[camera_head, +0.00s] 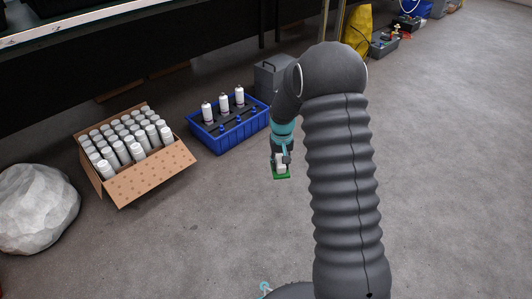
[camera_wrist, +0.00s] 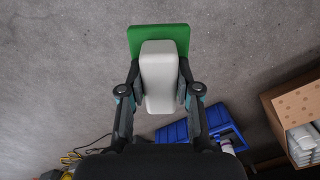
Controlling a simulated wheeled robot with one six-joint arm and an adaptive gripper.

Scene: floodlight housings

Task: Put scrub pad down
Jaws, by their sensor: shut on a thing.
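The scrub pad has a white block body and a green face. It shows in the wrist view (camera_wrist: 160,75) with its white part between my two fingers and its green layer at the far end. In the head view the scrub pad (camera_head: 281,171) hangs below my gripper (camera_head: 281,160), green side toward the floor. My gripper (camera_wrist: 159,85) is shut on the white part. The grey floor (camera_head: 235,215) lies beneath; I cannot tell the exact gap between pad and floor.
A blue crate (camera_head: 222,144) with several white bottles stands left of my gripper. A cardboard box (camera_head: 150,178) of white cans and a pale rock (camera_head: 35,208) are farther left. A grey box (camera_head: 271,77) stands behind. The floor in front is clear.

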